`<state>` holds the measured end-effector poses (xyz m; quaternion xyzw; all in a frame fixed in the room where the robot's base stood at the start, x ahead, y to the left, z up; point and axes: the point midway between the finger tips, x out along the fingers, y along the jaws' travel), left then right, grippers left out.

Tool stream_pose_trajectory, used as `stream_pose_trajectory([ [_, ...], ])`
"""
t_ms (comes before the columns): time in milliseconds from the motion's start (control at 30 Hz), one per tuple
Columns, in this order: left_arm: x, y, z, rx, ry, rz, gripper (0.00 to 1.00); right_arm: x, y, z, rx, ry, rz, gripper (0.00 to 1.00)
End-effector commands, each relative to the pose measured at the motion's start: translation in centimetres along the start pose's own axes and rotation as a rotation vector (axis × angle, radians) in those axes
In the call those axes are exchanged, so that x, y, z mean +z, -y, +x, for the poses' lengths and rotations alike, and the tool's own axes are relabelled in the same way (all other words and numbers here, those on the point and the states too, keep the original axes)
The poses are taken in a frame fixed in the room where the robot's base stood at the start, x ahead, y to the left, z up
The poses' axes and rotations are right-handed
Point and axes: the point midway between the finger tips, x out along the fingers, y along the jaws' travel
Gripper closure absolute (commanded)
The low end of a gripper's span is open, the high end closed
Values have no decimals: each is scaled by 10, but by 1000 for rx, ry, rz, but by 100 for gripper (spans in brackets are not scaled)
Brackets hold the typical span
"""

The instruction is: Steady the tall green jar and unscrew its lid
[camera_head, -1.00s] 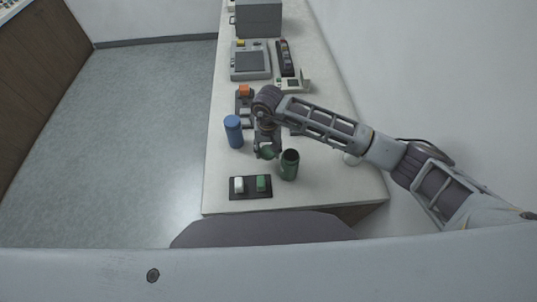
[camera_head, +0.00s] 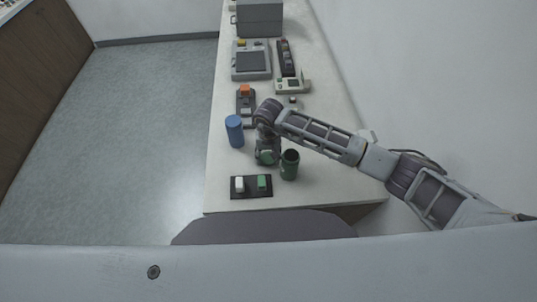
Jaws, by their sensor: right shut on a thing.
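The tall green jar (camera_head: 289,165) stands upright on the bench near its front end. Its top is open and dark inside, with no lid on it. My right gripper (camera_head: 266,157) is just left of the jar, pointing down, and is shut on the green lid (camera_head: 266,157). The lid is low beside the jar; I cannot tell whether it touches the bench. The gripper's fingers partly hide the lid. My left gripper is not in view.
A blue cylinder (camera_head: 234,131) stands left of my right gripper. A black tray (camera_head: 251,193) with a white and a green block lies in front. Devices (camera_head: 251,60) fill the bench behind. A wall runs along the right.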

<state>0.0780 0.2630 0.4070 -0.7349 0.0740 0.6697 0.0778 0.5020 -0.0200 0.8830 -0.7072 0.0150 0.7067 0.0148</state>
Motion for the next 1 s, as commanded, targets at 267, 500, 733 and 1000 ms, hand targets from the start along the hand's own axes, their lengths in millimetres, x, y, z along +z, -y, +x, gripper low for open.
stream_pose_trajectory([
  [267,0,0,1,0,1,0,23,0,0,1,0,-1,0,79],
  [500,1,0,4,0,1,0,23,0,0,4,1,-1,-1,47],
  [733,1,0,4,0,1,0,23,0,0,3,1,-1,0,29],
  [1000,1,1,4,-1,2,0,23,0,0,3,0,-1,0,29],
])
